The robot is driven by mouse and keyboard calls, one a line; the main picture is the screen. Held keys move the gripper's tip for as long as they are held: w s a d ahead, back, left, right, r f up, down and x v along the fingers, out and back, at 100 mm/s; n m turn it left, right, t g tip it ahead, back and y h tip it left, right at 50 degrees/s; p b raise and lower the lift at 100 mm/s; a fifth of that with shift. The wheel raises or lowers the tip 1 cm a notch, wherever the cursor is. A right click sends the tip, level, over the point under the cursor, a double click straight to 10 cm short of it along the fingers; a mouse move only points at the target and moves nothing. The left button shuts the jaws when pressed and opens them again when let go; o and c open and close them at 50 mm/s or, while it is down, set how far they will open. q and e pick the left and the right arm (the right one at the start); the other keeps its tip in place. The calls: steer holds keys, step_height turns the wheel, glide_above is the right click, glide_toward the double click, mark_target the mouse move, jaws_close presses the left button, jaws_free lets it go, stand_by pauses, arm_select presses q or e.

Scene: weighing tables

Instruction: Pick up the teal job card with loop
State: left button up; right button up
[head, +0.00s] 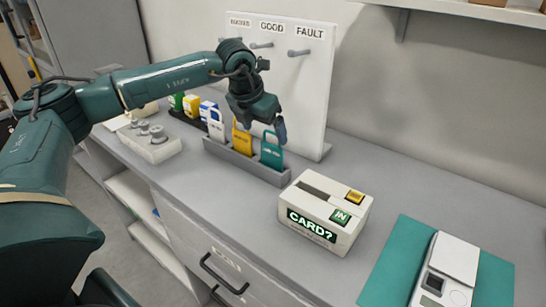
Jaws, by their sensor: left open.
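The teal job card (271,157) stands upright in the right end of a grey rack (245,163), with its loop at the top. My left gripper (264,121) is just above and behind the card's loop in the picture, fingers pointing down. It is open and holds nothing. I cannot tell whether a finger touches the loop. A yellow card (242,142) and a white card (216,126) stand in the same rack to the left. My right gripper is not in view.
A white board (310,90) with labelled pegs stands behind the rack. A cream card box (325,208) reading "CARD?" is to the right, then a teal mat (383,268) with a white device (446,270). A weight block (150,142) and more cards are left.

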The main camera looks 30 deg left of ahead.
mark_target(272, 145)
arm_select(q)
steer(key=shift+x, duration=1.25)
steer(key=shift+w+f+p, duration=0.25)
steer(key=shift+w+p, duration=0.05)
steer(key=shift+p, duration=0.05)
steer(key=p+x, duration=0.1)
steer(key=x, duration=0.2)
steer(key=shift+w+d+f, duration=0.1)
steer(key=shift+w+f, duration=0.25)
steer(key=shift+f, duration=0.25)
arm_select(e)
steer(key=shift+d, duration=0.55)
arm_select(q)
steer(key=c, duration=0.8)
steer(key=shift+c, duration=1.3)
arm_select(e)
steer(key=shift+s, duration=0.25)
arm_select(q)
steer(key=shift+r, duration=0.1)
